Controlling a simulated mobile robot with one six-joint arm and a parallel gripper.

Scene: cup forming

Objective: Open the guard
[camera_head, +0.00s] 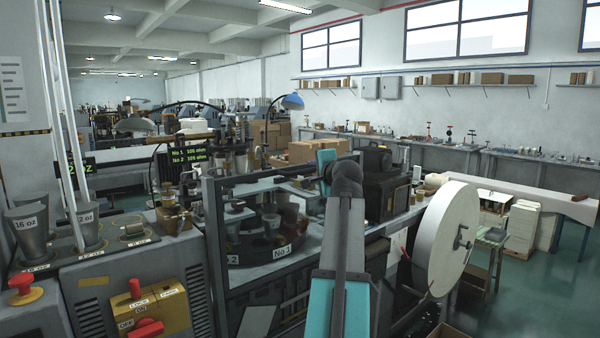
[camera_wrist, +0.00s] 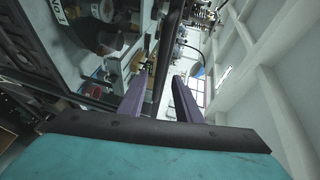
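The guard (camera_head: 207,222) is a dark-framed clear panel in front of the machine's round table, where a label reads "No 1" (camera_head: 282,251). It looks closed, with its frame upright in front of the table. My arm reaches over the machine in the head view and hides part of the guard's right side; my gripper's fingers are hidden there. In the wrist view my gripper (camera_wrist: 160,80) shows two purple fingers apart, with a gap between them. A dark bar (camera_wrist: 169,42), perhaps the guard's frame, runs beyond and near the left finger. I cannot tell whether they touch.
A grey control cabinet with a yellow lockout box (camera_head: 155,313) and red knobs stands at the left. Metal cups (camera_head: 28,235) stand on top. A large white wheel (camera_head: 440,240) is at the right. Cardboard boxes (camera_head: 318,151) sit behind the machine. Green floor is open at far right.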

